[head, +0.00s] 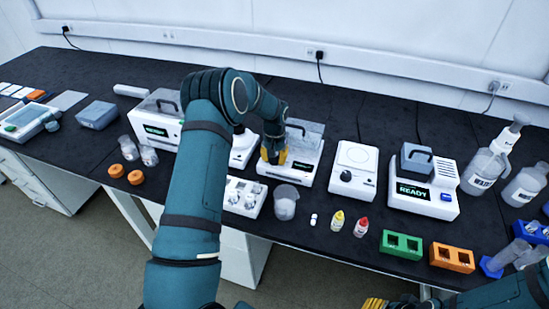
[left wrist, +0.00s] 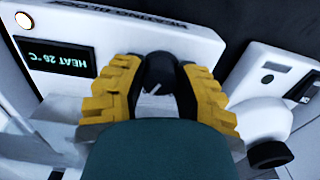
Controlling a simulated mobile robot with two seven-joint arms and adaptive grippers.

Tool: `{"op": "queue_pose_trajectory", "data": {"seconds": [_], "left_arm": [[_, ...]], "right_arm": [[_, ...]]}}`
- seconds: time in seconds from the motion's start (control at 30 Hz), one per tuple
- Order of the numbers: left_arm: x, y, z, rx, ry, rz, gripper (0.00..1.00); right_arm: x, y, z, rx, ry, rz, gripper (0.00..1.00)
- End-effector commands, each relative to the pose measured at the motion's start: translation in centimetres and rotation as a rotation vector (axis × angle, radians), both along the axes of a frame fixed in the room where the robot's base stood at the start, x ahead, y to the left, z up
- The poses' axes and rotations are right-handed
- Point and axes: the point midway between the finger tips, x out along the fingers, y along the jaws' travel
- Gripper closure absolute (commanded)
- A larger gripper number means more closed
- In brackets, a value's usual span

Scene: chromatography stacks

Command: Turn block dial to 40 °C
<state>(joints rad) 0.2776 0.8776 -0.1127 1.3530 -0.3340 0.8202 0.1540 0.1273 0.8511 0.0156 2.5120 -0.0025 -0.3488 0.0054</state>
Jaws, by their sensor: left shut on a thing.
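The white heating block (head: 312,152) with a clear lid stands mid-bench in the head view. In the left wrist view the heating block (left wrist: 150,18) appears upside down, and its display (left wrist: 56,57) reads HEAT 20 °C. The dark block dial (left wrist: 158,72) has a pale pointer line. My left gripper (head: 273,157) is at the front of the block, and its yellow fingers (left wrist: 158,90) are shut on the dial from both sides. The fingers hide part of the dial. My right gripper (head: 375,303) shows only partly at the bottom edge of the head view.
A stirrer plate (head: 355,158) stands to the right, then a device reading READY (head: 424,208). In front are a beaker (head: 286,203), two dropper bottles (head: 338,219), a green rack (head: 401,245) and an orange rack (head: 452,258). A white device (head: 243,150) stands close on the left.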

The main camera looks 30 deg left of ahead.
Motion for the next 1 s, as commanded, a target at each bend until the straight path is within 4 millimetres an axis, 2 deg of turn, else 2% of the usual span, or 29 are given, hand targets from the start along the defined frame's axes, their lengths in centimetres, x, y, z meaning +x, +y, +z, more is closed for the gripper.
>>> {"op": "queue_pose_trajectory", "data": {"seconds": [0.53,0.57,0.6,0.87,1.0], "left_arm": [[-0.12,-0.05,-0.16,-0.001,0.004,-0.025,1.0],[-0.12,-0.06,-0.16,-0.001,0.004,-0.025,0.59],[-0.11,-0.04,-0.16,-0.001,0.004,-0.025,0.5],[-0.06,-0.02,-0.07,-0.001,0.002,-0.024,0.5],[0.01,0.0,0.62,0.0,0.0,-0.024,0.5]], "right_arm": [[0.0,0.0,-0.03,0.0,0.0,0.0,0.53],[0.0,0.0,-0.03,0.0,0.0,0.0,0.53],[0.0,0.0,-0.03,0.0,0.0,0.0,0.53],[0.0,0.0,-0.02,0.0,0.0,0.0,0.53],[0.0,0.01,-0.02,0.0,0.0,0.0,0.53]]}}
